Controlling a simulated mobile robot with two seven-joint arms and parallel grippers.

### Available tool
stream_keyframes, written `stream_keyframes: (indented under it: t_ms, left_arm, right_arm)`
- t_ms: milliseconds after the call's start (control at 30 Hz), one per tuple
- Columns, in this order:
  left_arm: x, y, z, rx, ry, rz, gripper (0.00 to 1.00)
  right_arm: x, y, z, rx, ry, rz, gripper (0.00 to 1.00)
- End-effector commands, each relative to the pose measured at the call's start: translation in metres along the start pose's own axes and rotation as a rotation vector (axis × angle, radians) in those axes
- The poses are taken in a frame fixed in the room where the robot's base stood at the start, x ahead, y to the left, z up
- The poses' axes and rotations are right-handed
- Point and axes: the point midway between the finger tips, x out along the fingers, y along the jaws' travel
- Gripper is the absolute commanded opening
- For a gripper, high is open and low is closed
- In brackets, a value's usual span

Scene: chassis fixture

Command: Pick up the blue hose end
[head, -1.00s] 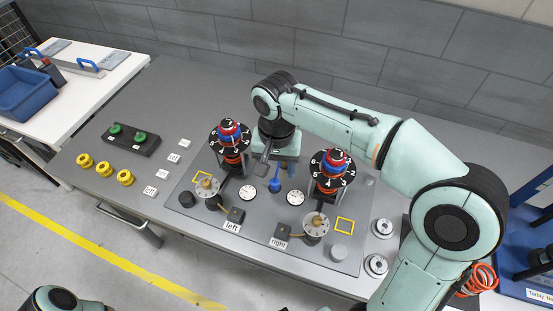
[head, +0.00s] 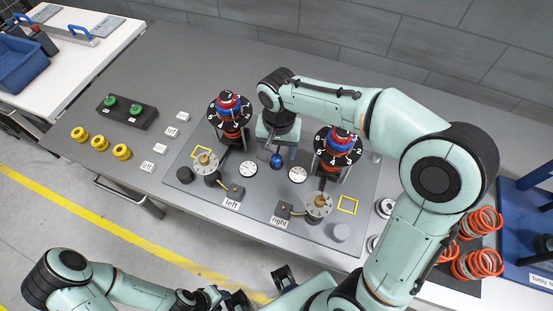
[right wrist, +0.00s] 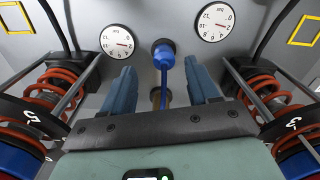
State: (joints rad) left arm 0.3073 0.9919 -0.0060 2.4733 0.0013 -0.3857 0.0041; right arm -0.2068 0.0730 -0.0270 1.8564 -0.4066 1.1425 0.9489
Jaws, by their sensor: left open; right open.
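The blue hose end (head: 276,161) is at the middle of the grey fixture plate, between two dial gauges. My right gripper (head: 279,150) is open, pointing down between the two towers. In the right wrist view its two blue-grey fingers (right wrist: 161,78) stand on either side of the stem, with a gap on both sides. My left gripper (head: 262,291) is open at the bottom of the head view, off the table's front and far from the hose end.
Two towers with black numbered discs and orange springs, left (head: 230,112) and right (head: 337,147), flank my right gripper closely. The gauges (head: 248,169) (head: 297,174) lie in front. Yellow knobs (head: 100,143) and a green-button box (head: 127,111) stand left. Orange coils (head: 478,240) are at right.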

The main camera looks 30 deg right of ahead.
Motion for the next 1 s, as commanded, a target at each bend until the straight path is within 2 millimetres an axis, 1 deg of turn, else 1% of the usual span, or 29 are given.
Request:
stream_keyframes:
  t_ms: [100, 200, 267, 367, 567, 667, 700, 733, 767, 1000]
  left_arm:
    - [0.001, 0.000, 0.000, 0.000, 0.000, 0.000, 0.43]
    - [0.002, -0.001, 0.000, 0.000, -0.001, 0.000, 0.43]
    - [0.003, -0.001, 0.001, 0.000, -0.001, 0.000, 0.43]
    - [0.003, -0.001, 0.001, 0.000, -0.001, 0.000, 0.43]
    - [0.003, -0.001, 0.001, 0.000, -0.001, 0.000, 0.43]
    - [0.003, -0.001, 0.001, 0.000, -0.001, 0.000, 0.43]
    - [0.003, -0.001, 0.001, 0.000, -0.001, 0.000, 0.43]
    - [0.003, -0.001, 0.001, 0.000, -0.001, 0.000, 0.43]
    - [0.003, -0.001, 0.001, 0.000, -0.001, 0.000, 0.43]
    - [0.003, -0.001, 0.001, 0.000, -0.001, 0.000, 0.43]
  right_arm:
    - [0.020, -0.004, 0.000, -0.002, -0.005, 0.005, 0.60]
    - [0.034, -0.005, -0.001, -0.001, -0.004, 0.003, 0.60]
    - [0.041, -0.004, -0.001, 0.000, -0.004, 0.003, 0.60]
    - [0.045, -0.004, -0.001, 0.000, -0.002, 0.002, 0.60]
    - [0.045, -0.005, -0.002, 0.000, -0.001, 0.001, 0.60]
    - [0.045, -0.005, -0.002, 0.000, -0.001, 0.001, 0.30]
    - [0.045, -0.005, -0.002, 0.000, -0.001, 0.001, 0.17]
    - [0.045, -0.005, -0.002, 0.000, -0.001, 0.001, 0.08]
    - [0.045, -0.005, -0.002, 0.000, -0.001, 0.001, 0.00]
    - [0.044, -0.005, -0.002, 0.000, -0.001, 0.000, 0.00]
